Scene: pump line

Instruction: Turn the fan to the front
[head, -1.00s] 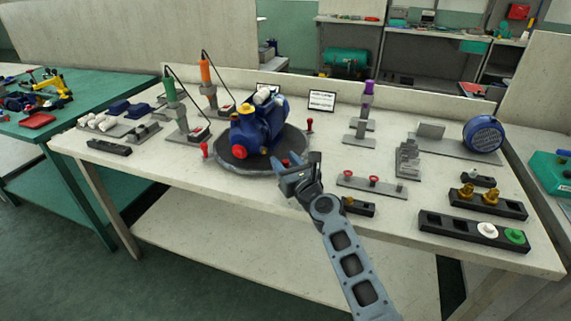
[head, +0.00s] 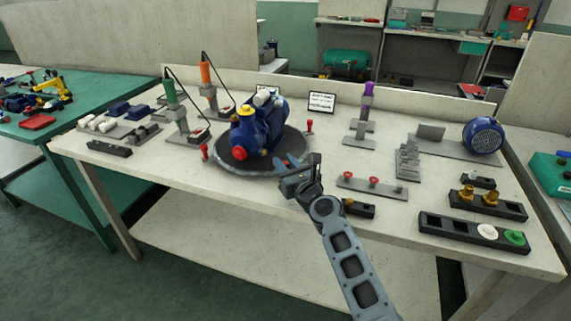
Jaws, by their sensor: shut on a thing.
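A blue pump unit (head: 262,128) with a red front cap (head: 239,153) and a yellow cap on top stands on a round dark turntable (head: 228,168). The red cap points toward the front left. Its far end, where a fan could be, faces away and cannot be made out. Red handles stand at the turntable's rim on the left (head: 205,151) and the right (head: 310,126). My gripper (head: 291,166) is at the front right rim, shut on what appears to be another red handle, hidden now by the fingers.
A blue round ribbed cover (head: 483,135) stands at the right on a grey plate. A rail with red knobs (head: 372,185) and black blocks lie right of my arm. Orange and green-handled tools (head: 172,95) stand left of the turntable.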

